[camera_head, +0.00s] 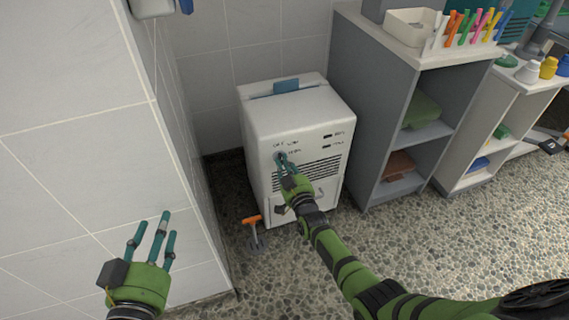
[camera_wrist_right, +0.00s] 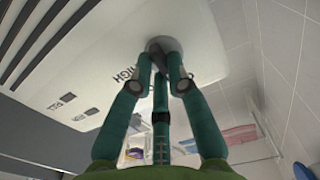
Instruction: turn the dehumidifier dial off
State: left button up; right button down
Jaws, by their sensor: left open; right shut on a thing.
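The white dehumidifier (camera_head: 255,125) stands on the floor against the tiled wall, with its dial at the upper left of the front face. My right gripper (camera_head: 281,158) is at the dial, its fingers covering most of it in the head view. In the right wrist view the teal fingers (camera_wrist_right: 163,65) are shut around the grey dial (camera_wrist_right: 162,45), beside printed lettering. Which setting the dial points to cannot be told. My left gripper (camera_head: 152,235) is open and empty at the lower left, in front of the white tiled wall, well apart from the dehumidifier.
An orange-handled tool (camera_head: 251,220) leans at the dehumidifier's lower left. A tiled wall (camera_head: 80,130) fills the left. The pebbled floor (camera_head: 440,240) is clear in front.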

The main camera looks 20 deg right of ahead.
dwell(0.5)
jog(key=c, duration=1.2)
grip_release()
jog(key=s, duration=1.2)
jog(key=shift+d, duration=0.2)
jog(key=shift+r, duration=0.1)
